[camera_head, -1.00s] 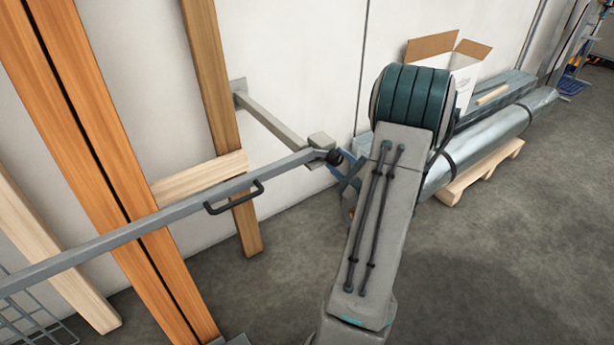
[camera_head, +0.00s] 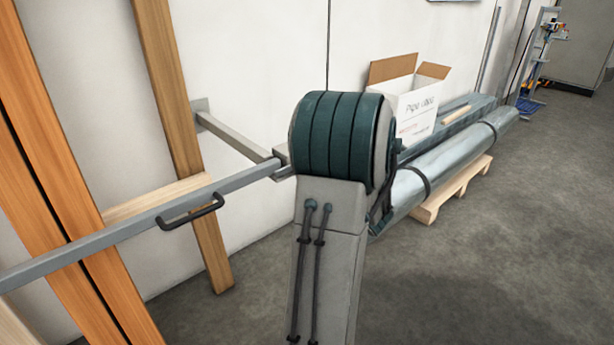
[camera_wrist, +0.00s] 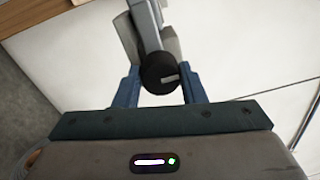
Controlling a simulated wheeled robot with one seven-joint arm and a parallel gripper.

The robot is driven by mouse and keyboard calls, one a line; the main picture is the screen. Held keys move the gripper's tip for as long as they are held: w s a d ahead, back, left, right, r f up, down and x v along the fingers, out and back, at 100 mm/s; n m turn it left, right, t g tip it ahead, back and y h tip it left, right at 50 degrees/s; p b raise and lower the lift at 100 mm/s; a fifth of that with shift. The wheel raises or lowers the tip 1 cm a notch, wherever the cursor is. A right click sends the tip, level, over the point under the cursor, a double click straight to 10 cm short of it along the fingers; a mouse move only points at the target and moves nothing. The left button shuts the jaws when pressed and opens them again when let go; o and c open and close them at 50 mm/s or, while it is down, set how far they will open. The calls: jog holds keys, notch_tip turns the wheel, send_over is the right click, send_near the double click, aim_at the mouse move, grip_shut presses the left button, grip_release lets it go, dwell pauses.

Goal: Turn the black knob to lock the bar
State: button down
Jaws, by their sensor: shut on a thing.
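The black knob (camera_wrist: 159,74) shows in the wrist view, with a pale mark on its face pointing roughly sideways to the right. My gripper (camera_wrist: 161,84) is shut on the knob, with one blue finger on each side of it. The grey bar (camera_head: 110,231) with its black handle (camera_head: 191,212) slants across the head view, and its right end meets the wall bracket (camera_head: 238,139). A grey piece of the bar end (camera_wrist: 147,27) shows above the knob in the wrist view. In the head view my arm hides the knob and gripper.
Orange uprights (camera_head: 62,190) and a wooden post (camera_head: 180,130) stand behind the bar at left. An open cardboard box (camera_head: 408,100) and wrapped rolls (camera_head: 455,160) lie on a pallet (camera_head: 452,189) to the right. The floor at right is clear.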

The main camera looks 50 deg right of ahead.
dwell(0.3)
jog(key=c, duration=0.9)
grip_release()
jog(key=shift+s, duration=0.1)
jog(key=s+a+p, duration=0.1)
jog(key=s+p, duration=0.1)
jog(key=s, duration=1.1)
jog(key=shift+s+f, duration=0.3)
jog(key=shift+f, duration=0.05)
jog(key=shift+a, duration=0.1)
